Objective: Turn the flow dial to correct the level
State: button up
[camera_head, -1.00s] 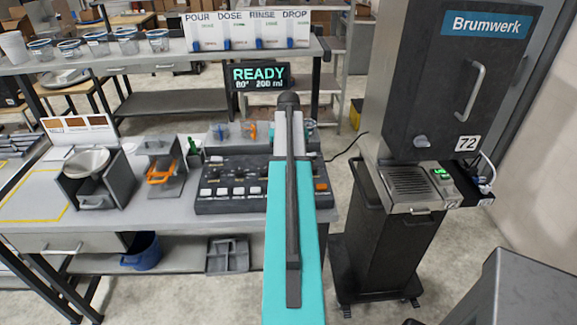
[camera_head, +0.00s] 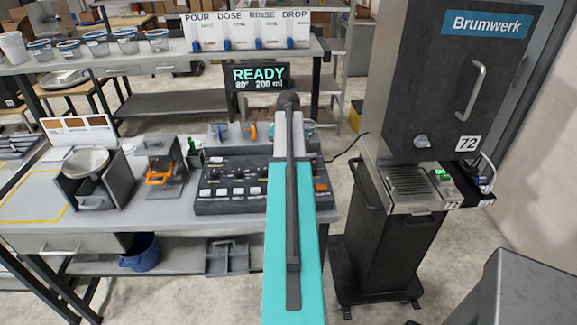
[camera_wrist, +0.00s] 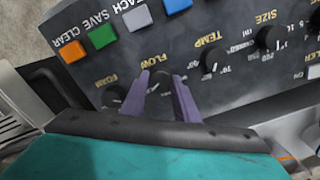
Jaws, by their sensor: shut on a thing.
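The control panel (camera_head: 225,207) stands on the bench, a dark box with several buttons and knobs. In the wrist view it appears upside down, with gold labels over its dials. The flow dial (camera_wrist: 160,78) is a small dark knob by the FLOW label. My gripper (camera_wrist: 160,84) has its two purple fingers on either side of this dial and is shut on it. The fingers cover part of the dial, and I cannot read its setting. In the head view my arm hides the gripper and this dial. The display (camera_head: 259,78) reads READY, 80°, 200 ml.
The foam dial (camera_wrist: 115,95) is close on one side of the fingers and the temp dial (camera_wrist: 211,60) on the other. Coloured buttons, including a green one (camera_wrist: 102,37), line the panel's edge. The Brumwerk machine (camera_head: 440,85) stands to the right.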

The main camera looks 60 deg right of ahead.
dwell(0.3)
jog(key=o, duration=1.1)
jog(key=shift+c, duration=0.2)
jog(key=shift+r, duration=0.1)
notch_tip(320, 180, up, 14)
jog(key=p, duration=0.7)
jog(key=shift+s+f, duration=0.15)
jog(key=shift+f, duration=0.1)
